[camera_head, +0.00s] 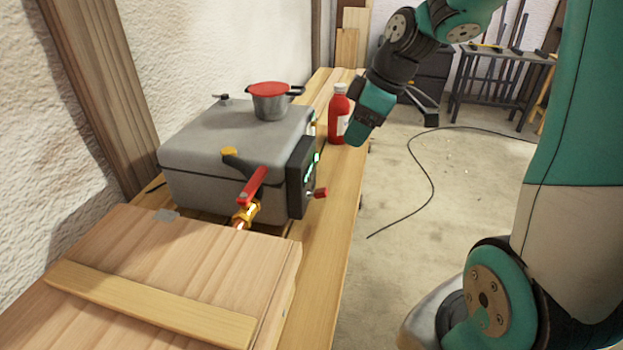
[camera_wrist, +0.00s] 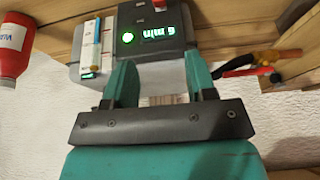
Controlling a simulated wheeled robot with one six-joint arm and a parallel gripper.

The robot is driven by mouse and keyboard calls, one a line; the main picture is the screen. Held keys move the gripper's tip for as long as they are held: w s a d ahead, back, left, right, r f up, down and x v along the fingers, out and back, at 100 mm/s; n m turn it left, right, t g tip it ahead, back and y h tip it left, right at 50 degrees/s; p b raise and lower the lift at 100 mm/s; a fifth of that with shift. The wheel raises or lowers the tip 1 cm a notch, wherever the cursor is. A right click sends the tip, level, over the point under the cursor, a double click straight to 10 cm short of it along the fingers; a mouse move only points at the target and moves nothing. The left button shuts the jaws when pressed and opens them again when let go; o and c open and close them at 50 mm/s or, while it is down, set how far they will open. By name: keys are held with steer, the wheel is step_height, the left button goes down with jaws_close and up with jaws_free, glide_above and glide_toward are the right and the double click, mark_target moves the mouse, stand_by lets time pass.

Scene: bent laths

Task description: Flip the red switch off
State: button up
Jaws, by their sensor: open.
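The red switch (camera_head: 320,193) is a small red lever sticking out low on the dark control panel (camera_head: 301,175) of a grey steam box. In the wrist view the picture is turned over, and a red piece that looks like the switch (camera_wrist: 159,4) is cut off at the top edge. The panel (camera_wrist: 150,38) shows a lit green display and a green light there. My gripper (camera_wrist: 158,80) is open and empty, its two teal fingers apart in front of the box. In the head view my wrist is above and behind the panel; the fingertips are not clear.
A red bottle (camera_head: 339,115) stands near my wrist. A red-handled brass valve (camera_head: 253,186) juts from the box's near side. A red-lidded pot (camera_head: 271,100) sits on the grey box (camera_head: 215,150). A wooden crate (camera_head: 170,260) is in front. Floor to the right is mostly clear, with a cable.

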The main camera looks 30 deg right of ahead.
mark_target(322, 190)
steer(key=x, duration=1.7)
steer(key=shift+s+d+b, duration=0.1)
steer(key=shift+b, duration=0.25)
steer(key=c, duration=0.9)
